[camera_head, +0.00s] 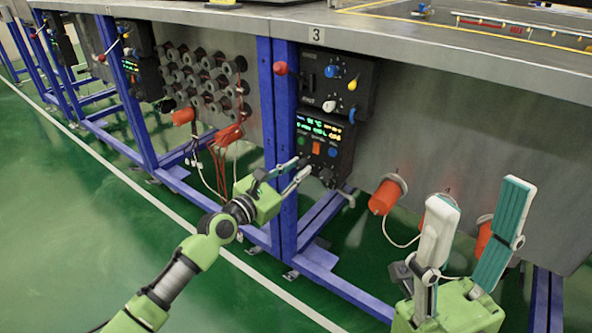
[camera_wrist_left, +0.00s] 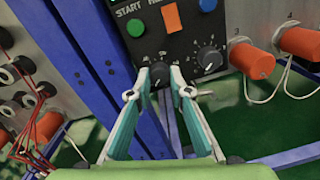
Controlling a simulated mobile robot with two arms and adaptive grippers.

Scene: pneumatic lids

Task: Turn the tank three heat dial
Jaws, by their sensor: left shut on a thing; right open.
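The control panel (camera_head: 325,140) for tank three hangs under the number 3 sign (camera_head: 316,33), with a lit display and colored buttons. Its lower row has two dark dials. My left gripper (camera_head: 299,167) reaches this lower row. In the left wrist view my left gripper (camera_wrist_left: 160,82) has its fingertips closed around the left dial (camera_wrist_left: 160,71), which is partly hidden between them. The right dial (camera_wrist_left: 208,57), with a white pointer and scale marks, is free beside the fingers. The dial labels are not readable. My right gripper (camera_head: 484,196) is open and empty at the lower right.
A blue post (camera_head: 286,150) stands just left of the panel. Orange plugs (camera_head: 384,197) with white cables stick out to the right.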

